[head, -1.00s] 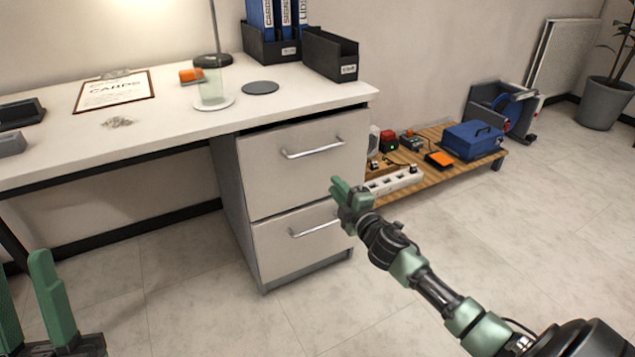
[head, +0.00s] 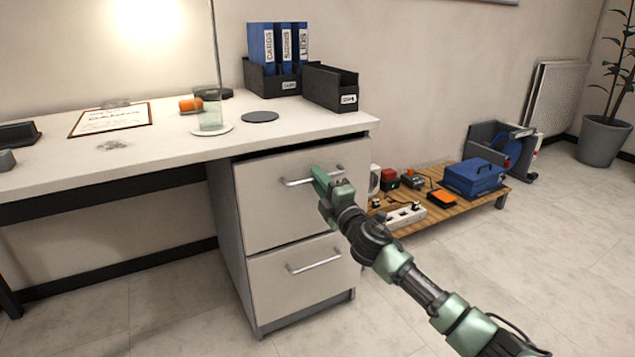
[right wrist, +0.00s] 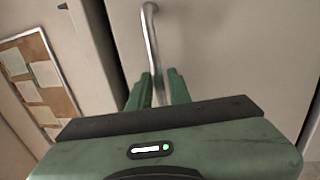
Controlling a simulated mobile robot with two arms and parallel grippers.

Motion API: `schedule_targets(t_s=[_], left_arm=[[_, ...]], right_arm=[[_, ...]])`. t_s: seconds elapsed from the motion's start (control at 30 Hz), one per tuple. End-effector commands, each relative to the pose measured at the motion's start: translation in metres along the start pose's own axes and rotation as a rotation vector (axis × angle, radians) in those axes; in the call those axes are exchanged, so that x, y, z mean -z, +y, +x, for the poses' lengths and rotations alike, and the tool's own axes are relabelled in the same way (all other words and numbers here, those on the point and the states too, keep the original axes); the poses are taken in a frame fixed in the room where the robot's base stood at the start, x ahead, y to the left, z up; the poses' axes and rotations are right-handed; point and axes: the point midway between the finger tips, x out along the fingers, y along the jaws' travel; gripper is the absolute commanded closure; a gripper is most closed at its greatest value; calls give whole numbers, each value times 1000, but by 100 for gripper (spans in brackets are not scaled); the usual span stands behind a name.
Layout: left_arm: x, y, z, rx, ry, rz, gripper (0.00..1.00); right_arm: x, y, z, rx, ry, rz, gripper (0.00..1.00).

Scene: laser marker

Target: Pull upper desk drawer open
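The upper drawer (head: 285,205) is a pale front in the desk pedestal, looking shut and level with the lower drawer front. Its silver bar handle (head: 296,182) also shows in the right wrist view (right wrist: 151,40). My right gripper (head: 322,183) is at the right part of this handle. In the right wrist view its two green fingers (right wrist: 158,82) lie on either side of the bar, with little space between. Whether they press on it cannot be told. My left gripper is out of view.
The lower drawer (head: 300,280) has its own handle. The desk top (head: 180,140) carries a glass, a clipboard, a lamp and binders. A low wooden platform (head: 440,222) with tools stands right of the pedestal. Floor in front is clear.

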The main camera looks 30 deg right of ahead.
Motion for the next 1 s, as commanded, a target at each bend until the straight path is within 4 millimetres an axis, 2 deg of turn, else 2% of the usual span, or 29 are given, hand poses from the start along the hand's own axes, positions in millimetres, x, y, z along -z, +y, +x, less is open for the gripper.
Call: schedule_targets(t_s=[0.33, 0.37, 0.4, 0.43, 1.0], left_arm=[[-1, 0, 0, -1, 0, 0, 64], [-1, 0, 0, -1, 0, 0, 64], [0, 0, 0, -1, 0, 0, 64], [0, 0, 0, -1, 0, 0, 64], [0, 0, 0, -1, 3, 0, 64]], right_arm=[[0, 0, 4, 1, 0, 0, 81], [0, 0, 4, 1, 0, 0, 86], [0, 0, 4, 1, 0, 0, 98], [0, 0, 4, 1, 0, 0, 100], [0, -1, 4, 2, 0, 0, 100]])
